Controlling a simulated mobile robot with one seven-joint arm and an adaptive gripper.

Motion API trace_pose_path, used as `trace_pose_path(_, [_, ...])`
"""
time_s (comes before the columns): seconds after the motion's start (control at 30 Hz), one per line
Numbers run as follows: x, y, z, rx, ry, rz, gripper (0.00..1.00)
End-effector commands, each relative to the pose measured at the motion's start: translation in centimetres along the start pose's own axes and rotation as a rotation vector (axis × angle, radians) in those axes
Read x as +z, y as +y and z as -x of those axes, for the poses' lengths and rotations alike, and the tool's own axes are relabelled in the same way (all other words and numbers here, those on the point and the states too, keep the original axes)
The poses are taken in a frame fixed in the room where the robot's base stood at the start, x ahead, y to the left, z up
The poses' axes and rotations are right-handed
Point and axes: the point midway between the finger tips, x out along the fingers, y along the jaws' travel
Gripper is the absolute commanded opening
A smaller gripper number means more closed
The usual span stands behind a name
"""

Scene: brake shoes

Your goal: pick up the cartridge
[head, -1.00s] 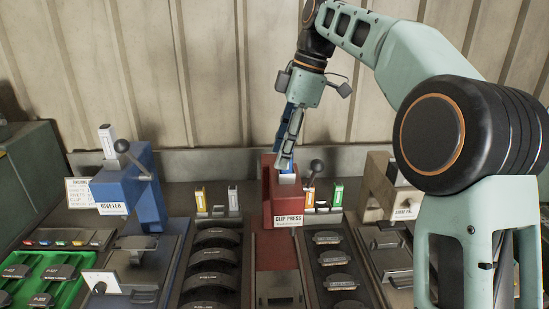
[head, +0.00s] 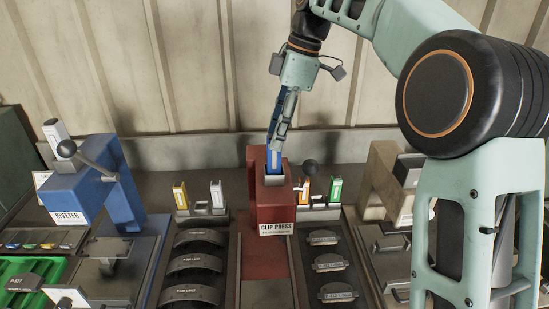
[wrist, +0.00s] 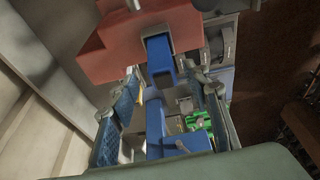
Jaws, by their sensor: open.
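A blue cartridge (head: 274,163) stands upright in the top of the red clip press (head: 272,205). In the wrist view the blue cartridge (wrist: 161,57) shows at the red press body (wrist: 118,45), between and just beyond the finger ends. My gripper (head: 277,146) is directly above the press, pointing down, its fingers at the cartridge's upper end. In the wrist view my gripper (wrist: 160,76) is open, with one finger to each side of the cartridge and a gap between them. The cartridge's lower part is hidden in the press.
A yellow cartridge (head: 180,196) and a white one (head: 217,195) stand left of the press. The blue riveter (head: 85,190) is farther left, a beige press (head: 385,185) right.

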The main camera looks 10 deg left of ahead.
Motion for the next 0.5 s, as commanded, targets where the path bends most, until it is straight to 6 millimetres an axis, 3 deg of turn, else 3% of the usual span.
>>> trace_pose_path(0.5, [-0.3, -0.5, -5.2, -0.003, -0.001, 0.001, 0.43])
